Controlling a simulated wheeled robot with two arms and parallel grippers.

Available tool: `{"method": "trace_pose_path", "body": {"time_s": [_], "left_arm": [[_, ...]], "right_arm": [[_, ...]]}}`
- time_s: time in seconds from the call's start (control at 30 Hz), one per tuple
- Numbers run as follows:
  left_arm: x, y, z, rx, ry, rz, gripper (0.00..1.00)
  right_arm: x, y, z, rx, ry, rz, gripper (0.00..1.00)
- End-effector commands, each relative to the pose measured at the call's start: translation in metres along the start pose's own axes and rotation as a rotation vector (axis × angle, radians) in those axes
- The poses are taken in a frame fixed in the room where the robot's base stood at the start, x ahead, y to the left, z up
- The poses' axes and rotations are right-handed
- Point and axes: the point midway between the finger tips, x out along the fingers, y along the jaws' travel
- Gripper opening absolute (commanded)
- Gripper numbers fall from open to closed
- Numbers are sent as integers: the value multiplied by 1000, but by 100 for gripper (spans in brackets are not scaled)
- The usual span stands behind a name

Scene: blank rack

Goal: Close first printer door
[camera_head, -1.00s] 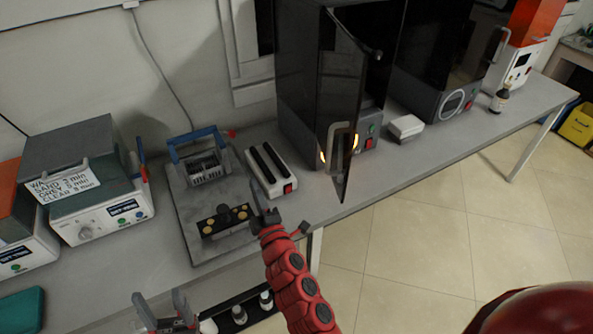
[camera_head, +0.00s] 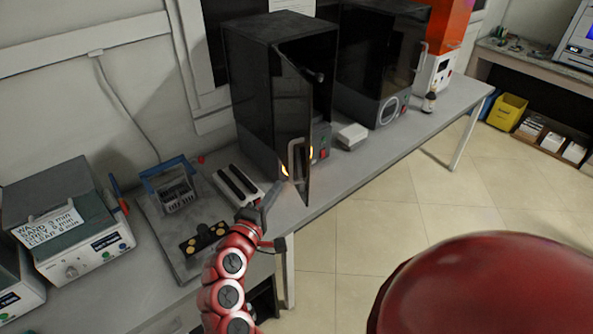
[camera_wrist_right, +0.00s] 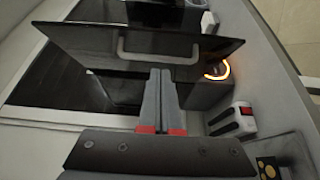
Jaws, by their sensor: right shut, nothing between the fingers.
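The first printer (camera_head: 262,42) is a tall black box with a grey base on the bench. Its dark glossy door (camera_head: 293,105) stands open, swung out toward the front. A light U-shaped handle (camera_head: 291,158) is on the door. In the right wrist view the door (camera_wrist_right: 85,42) spans the upper part, with its handle (camera_wrist_right: 122,48) at the middle. My right gripper (camera_head: 280,184) is shut and empty, close to the lower part of the door. In the wrist view its fingertips (camera_wrist_right: 161,73) are just below the handle; I cannot tell whether they touch. My left gripper is out of view.
A second black printer (camera_head: 383,55) stands to the right, with a small white box (camera_head: 352,134) between. A white device with black slots (camera_head: 238,184) and a grey plate (camera_head: 160,232) lie left of the first printer. Open floor (camera_head: 380,230) lies in front.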

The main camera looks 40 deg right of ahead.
Motion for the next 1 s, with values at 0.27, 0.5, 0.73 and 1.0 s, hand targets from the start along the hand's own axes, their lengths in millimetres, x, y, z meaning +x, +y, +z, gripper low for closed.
{"method": "trace_pose_path", "body": {"time_s": [0.27, 0.5, 0.73, 1.0], "left_arm": [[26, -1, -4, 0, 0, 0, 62], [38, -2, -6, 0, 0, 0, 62], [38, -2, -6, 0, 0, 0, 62], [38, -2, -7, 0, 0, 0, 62]], "right_arm": [[56, 5, 6, -3, -4, 0, 0], [74, 2, 25, -1, -1, 1, 0], [77, 0, 28, 0, 2, 1, 0], [78, 1, 28, 0, 5, 2, 0]]}}
